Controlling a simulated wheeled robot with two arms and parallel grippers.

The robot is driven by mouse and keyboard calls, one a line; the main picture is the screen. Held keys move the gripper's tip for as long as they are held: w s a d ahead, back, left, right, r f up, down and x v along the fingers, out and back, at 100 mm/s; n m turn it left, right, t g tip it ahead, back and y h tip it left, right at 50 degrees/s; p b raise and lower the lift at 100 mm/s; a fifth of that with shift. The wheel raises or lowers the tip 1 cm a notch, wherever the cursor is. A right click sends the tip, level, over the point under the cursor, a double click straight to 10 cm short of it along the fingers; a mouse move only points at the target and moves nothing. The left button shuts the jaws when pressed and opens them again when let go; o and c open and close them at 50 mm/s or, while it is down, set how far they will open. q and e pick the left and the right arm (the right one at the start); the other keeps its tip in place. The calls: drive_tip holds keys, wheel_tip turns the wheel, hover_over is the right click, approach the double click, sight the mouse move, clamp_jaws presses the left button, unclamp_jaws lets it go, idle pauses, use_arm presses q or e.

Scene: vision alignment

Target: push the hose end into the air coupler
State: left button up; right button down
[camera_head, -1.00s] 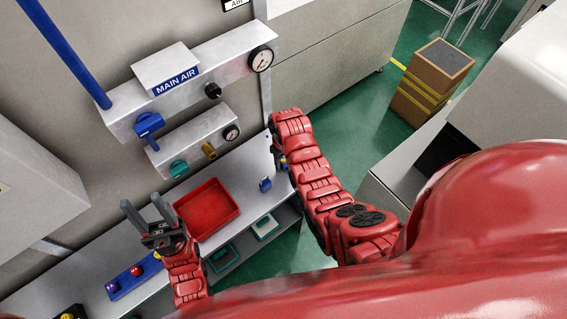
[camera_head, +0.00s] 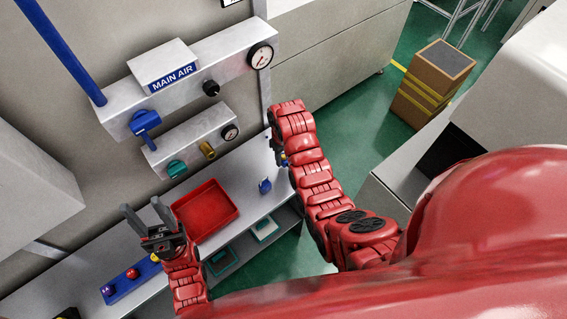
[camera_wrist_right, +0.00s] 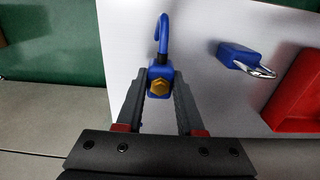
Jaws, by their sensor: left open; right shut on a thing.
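My right gripper (camera_wrist_right: 160,98) is shut on the hose end, a blue block with a brass hexagonal face (camera_wrist_right: 160,86) and a curved blue tube rising from it. In the head view my right gripper (camera_head: 279,153) is mostly hidden by its arm, right of the lower grey manifold. A brass fitting, which looks like the air coupler (camera_head: 208,150), sticks out of that manifold between a teal knob and a small gauge. The held hose end is apart from it. My left gripper (camera_head: 148,222) is open and empty, left of the red tray.
The red tray (camera_head: 205,210) lies on the grey bench. A blue padlock (camera_head: 265,186) lies right of it and also shows in the right wrist view (camera_wrist_right: 240,56). The MAIN AIR manifold (camera_head: 185,80) with a blue valve handle (camera_head: 145,122) is above. Bench around the padlock is clear.

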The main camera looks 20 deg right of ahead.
drive_tip(key=s+p, duration=0.1)
drive_tip(key=s, duration=0.1)
drive_tip(key=s+r+p, duration=0.1)
drive_tip(key=s, duration=0.1)
drive_tip(key=s+a+r+p, duration=0.1)
drive_tip(key=p, duration=0.1)
drive_tip(key=shift+s, duration=0.4)
drive_tip(key=s+a+p, duration=0.2)
drive_tip(key=s+p, duration=0.1)
drive_tip(key=s, duration=0.7)
